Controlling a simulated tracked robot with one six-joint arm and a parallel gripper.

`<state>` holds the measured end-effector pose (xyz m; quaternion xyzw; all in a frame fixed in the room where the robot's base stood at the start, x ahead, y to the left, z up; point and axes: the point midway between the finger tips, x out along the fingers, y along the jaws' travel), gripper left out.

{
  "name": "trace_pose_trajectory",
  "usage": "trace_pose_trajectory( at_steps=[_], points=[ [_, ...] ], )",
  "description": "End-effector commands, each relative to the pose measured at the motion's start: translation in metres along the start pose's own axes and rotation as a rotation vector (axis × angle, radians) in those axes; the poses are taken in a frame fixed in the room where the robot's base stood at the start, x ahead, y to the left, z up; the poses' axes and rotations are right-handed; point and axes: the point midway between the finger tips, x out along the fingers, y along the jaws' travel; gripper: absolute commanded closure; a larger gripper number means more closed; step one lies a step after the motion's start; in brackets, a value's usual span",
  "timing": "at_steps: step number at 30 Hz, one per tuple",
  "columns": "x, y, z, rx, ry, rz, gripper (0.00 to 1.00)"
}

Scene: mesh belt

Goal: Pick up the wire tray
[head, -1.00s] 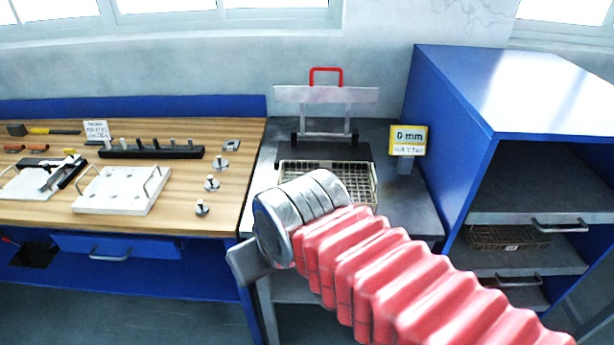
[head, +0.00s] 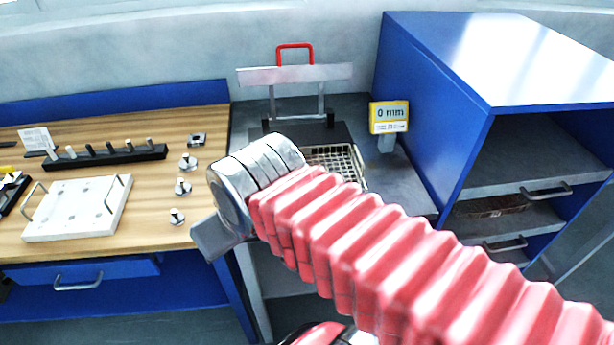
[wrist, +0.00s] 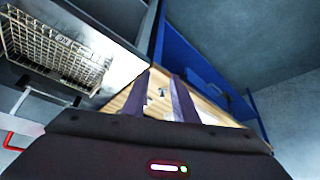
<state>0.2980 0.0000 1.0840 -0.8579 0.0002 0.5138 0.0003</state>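The wire tray (head: 345,163) is a pale mesh basket on the grey side table, in front of a dark block. In the head view my arm covers its near and left part. It also shows in the wrist view (wrist: 58,52) at the upper left, with a small label on its side. My gripper (wrist: 164,80) shows two dark fingers apart with nothing between them, pointing toward the wooden bench and off to the side of the tray. In the head view only a grey part of the gripper shows at the left end of my arm; its fingers are hidden.
A frame with a red handle (head: 295,48) stands behind the tray. The wooden bench (head: 150,190) at left holds a white plate and several small parts.

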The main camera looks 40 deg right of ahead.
Motion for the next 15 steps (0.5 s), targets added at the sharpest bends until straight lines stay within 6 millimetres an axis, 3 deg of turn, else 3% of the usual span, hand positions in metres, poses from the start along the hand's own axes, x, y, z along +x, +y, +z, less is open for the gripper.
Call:
trace_pose_trajectory(
  at_steps=[5, 8, 15],
  points=[
    [-0.001, 0.006, -0.006, 0.069, -0.016, 0.011, 0.74],
    [-0.001, 0.021, -0.014, 0.181, -0.042, 0.027, 0.74],
    [0.002, 0.065, -0.041, 0.628, -0.13, 0.109, 0.74]
  ],
)
